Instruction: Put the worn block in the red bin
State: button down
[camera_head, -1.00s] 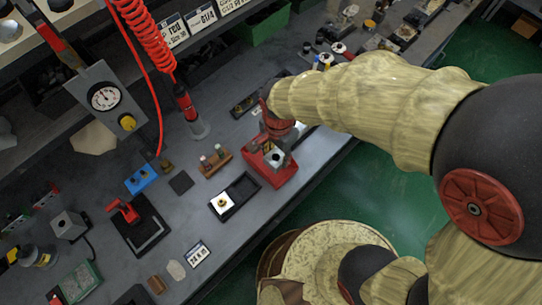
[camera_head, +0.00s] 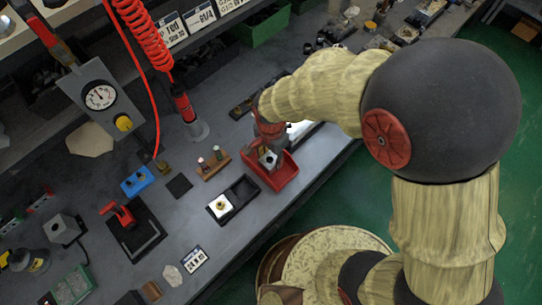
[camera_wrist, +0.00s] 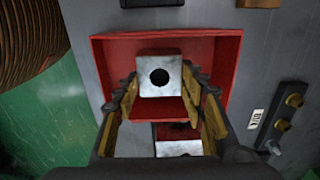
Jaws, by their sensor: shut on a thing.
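A pale metal block with a round dark hole (camera_wrist: 160,76) is between the two fingers of my gripper (camera_wrist: 158,97), which is shut on it. In the head view the block (camera_head: 268,159) shows small below my gripper (camera_head: 270,148), over the red bin. The red bin (camera_head: 285,180) stands on the bench near its front edge. In the wrist view the bin (camera_wrist: 225,75) surrounds the block on the sides and back. The block appears above the bin floor; I cannot tell how high. Wear marks are too small to tell.
A black two-part tray (camera_head: 243,189) beside the bin holds a white block with a brass centre (camera_head: 220,204). A wooden rack (camera_head: 213,164) with small parts is behind it. The bench's front edge is close to the bin.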

aim_at(271, 161)
jog(key=shift+f, duration=0.15)
jog(key=c, duration=1.1)
grip_release()
notch_tip(271, 161, up, 12)
jog(key=p, duration=0.3)
jog(key=d+r+n+t, duration=0.2)
jog(key=d+r+n, duration=0.1)
jog(key=d+r, duration=0.85)
jog(key=s+d+r+n+t, duration=0.1)
jog(key=s+d+r, duration=0.1)
jog(key=d+r, duration=0.1)
jog(key=s+d+r+n+t, duration=0.1)
jog(key=s+d+r+n, duration=0.1)
jog(key=s+d+r, duration=0.1)
jog(key=s+d+r+n+t, duration=0.1)
jog(key=s+d+r+n, duration=0.1)
jog(key=d, duration=0.3)
jog(key=shift+s+r+t, duration=0.3)
jog(key=shift+s+r, duration=0.1)
jog(key=shift+s, duration=0.25)
